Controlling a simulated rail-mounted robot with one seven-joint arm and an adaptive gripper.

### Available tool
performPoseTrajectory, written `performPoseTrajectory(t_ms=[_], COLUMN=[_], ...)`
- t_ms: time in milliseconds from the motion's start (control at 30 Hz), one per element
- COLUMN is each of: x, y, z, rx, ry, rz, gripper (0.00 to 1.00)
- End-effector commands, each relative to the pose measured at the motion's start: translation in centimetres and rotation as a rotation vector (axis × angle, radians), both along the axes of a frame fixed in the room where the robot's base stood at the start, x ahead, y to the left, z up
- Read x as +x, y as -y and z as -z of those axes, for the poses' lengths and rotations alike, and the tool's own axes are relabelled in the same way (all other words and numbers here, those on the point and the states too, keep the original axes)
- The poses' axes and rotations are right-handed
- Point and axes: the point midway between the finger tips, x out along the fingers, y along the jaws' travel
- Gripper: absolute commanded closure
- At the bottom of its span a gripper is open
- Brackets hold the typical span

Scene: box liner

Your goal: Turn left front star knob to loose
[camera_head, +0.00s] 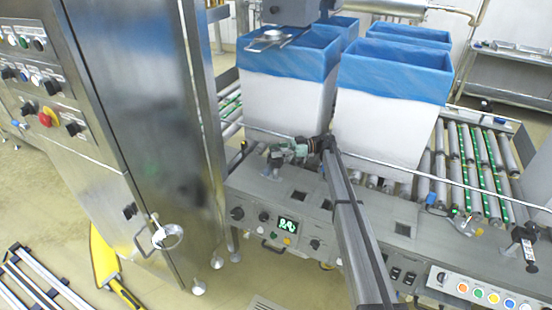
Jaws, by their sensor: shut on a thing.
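My arm reaches up from the bottom of the head view to the front edge of the conveyor. My gripper (277,157) points left there, low in front of the left white box. It is shut on a small dark part at the grey front panel, where the left front star knob sits. The fingers cover most of the knob, so its shape and turn angle cannot be told.
Two white boxes with blue liners, a left one (283,102) and a right one (378,128), stand close behind my gripper. A thin guide rail (440,180) runs beside it. A steel cabinet (130,110) stands at left. A control panel (287,224) lies below.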

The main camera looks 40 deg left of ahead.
Motion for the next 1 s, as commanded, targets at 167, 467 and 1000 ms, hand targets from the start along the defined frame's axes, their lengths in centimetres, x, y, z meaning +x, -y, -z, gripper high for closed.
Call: performPoseTrajectory(t_ms=[167, 467, 1000], x=[0.26, 0.23, 0.06], y=[-0.13, -0.08, 0.01], z=[0.05, -0.1, -0.05], rx=[0.0, -0.001, -0.002], ry=[0.001, 0.002, 0.001], rz=[-0.003, -0.006, -0.009], gripper=[0.9, 0.9, 0.29])
